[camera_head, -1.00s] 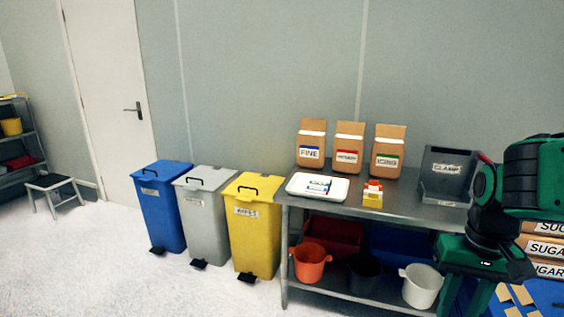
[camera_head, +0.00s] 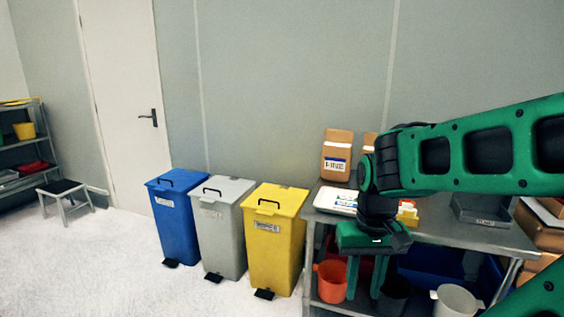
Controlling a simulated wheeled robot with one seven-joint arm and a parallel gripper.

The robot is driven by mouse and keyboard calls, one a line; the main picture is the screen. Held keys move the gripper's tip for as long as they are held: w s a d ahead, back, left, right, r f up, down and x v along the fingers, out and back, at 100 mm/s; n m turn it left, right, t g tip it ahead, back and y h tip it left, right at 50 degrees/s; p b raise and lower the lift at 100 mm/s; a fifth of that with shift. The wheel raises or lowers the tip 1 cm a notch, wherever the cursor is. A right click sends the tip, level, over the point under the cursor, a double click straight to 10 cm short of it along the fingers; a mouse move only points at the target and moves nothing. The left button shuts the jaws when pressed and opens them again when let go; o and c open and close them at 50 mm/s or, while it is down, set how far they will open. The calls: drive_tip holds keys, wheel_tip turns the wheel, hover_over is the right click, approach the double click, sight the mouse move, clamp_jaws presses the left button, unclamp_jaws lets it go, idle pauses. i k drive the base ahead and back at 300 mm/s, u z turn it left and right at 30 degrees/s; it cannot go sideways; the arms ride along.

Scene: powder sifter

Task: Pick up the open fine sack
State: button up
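The brown paper sack labelled FINE (camera_head: 337,157) stands upright on the metal table (camera_head: 472,236), at the left of the back row. My arm crosses the right of the view and hides most of the other sacks.
A white tray (camera_head: 333,202) and small yellow item (camera_head: 408,213) lie near the sack. A grey bin (camera_head: 482,210) sits right. Orange (camera_head: 331,281) and white (camera_head: 457,301) buckets are on the shelf below. Blue, grey and yellow (camera_head: 275,236) pedal bins stand left.

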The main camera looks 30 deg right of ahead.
sight(336, 157)
drive_tip(key=u, duration=0.2)
drive_tip(key=i, duration=2.55)
drive_tip(key=z, duration=1.1)
drive_tip(key=i, duration=0.65)
drive_tip(key=z, duration=0.25)
